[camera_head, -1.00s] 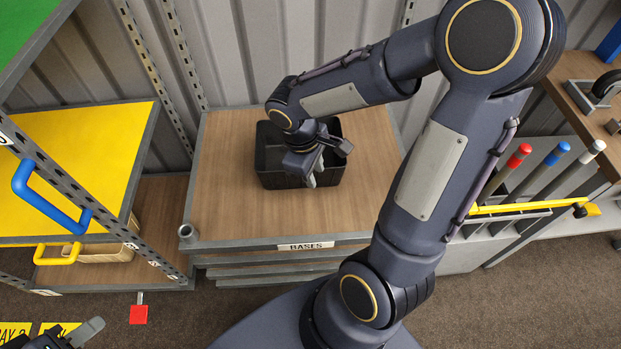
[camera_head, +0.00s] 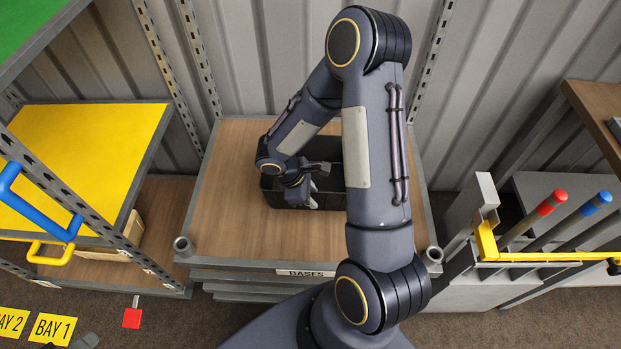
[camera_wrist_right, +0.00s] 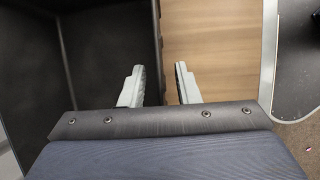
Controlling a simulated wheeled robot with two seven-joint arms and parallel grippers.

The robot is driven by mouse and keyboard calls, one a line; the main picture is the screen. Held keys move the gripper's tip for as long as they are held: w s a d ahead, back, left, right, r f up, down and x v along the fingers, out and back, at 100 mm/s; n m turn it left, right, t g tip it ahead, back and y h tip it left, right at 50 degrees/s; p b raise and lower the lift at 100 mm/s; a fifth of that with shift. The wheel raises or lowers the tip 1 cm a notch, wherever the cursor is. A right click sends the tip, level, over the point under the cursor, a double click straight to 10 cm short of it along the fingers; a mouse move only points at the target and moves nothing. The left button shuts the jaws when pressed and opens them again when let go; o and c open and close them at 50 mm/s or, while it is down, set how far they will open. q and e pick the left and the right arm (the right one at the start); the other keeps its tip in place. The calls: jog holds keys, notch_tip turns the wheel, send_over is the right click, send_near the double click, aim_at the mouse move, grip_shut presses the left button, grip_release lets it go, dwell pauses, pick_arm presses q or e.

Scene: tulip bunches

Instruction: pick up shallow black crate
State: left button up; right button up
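The shallow black crate (camera_head: 331,200) stands on the wooden top of the table labelled BASES, partly hidden behind my right arm. My right gripper (camera_head: 312,196) is at its near side. In the right wrist view the right gripper (camera_wrist_right: 160,84) is open. One finger is over the dark inside of the crate (camera_wrist_right: 105,40) and the other is over the wood outside, with the crate's wall between them. The fingers do not look closed on the wall. Only a small grey part of my left gripper (camera_head: 86,341) shows at the bottom left edge.
The wooden table top (camera_head: 225,190) is clear around the crate, with metal posts at its front corners. A yellow shelf (camera_head: 85,150) with a blue handle (camera_head: 35,205) stands at the left. A yellow bar (camera_head: 540,256) and red and blue capped posts are at the right.

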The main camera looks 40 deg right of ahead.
jog(key=shift+f, duration=0.15)
grip_shut()
jog(key=shift+d, duration=0.1)
dwell(1.3)
